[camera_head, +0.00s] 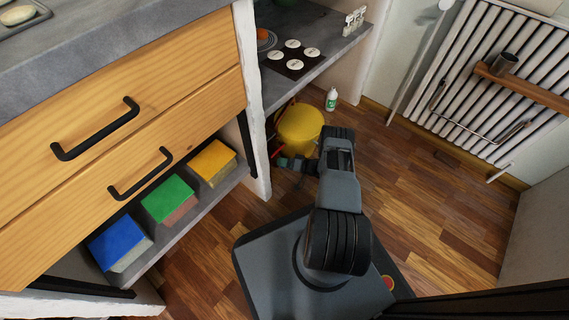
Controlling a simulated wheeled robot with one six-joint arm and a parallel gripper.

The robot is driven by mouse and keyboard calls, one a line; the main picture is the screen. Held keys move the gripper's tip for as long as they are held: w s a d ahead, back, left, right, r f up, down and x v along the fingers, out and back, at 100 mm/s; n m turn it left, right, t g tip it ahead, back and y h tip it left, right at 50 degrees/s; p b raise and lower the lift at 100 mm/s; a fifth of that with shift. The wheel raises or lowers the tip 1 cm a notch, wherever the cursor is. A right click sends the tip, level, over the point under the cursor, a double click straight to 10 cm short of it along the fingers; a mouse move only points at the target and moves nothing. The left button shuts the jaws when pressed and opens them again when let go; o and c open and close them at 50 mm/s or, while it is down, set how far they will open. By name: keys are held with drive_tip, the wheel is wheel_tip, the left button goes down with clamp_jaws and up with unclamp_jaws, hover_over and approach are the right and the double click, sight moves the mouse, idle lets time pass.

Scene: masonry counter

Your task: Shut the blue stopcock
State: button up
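I cannot make out a blue stopcock in the head view; it may be hidden behind the white masonry post (250,110) or my arm. A small red part (278,151) shows beside a yellow rounded container (300,130) under the counter. My arm reaches from my base toward this space. My gripper (283,162) is at its far end, low and just in front of the yellow container, close to the red part. Its fingers are small and dark here, and I cannot tell whether they are open or touching anything.
A white bottle (331,99) stands on the floor behind the yellow container. The grey counter shelf (330,62) overhangs this space. Blue (117,240), green (168,197) and yellow (213,162) blocks sit on the low shelf at left.

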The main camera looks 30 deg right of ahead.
drive_tip(key=shift+d, duration=0.15)
drive_tip(key=p+v, duration=0.3)
drive_tip(key=v, duration=1)
drive_tip(key=shift+s+d, duration=0.25)
drive_tip(key=shift+s, duration=0.1)
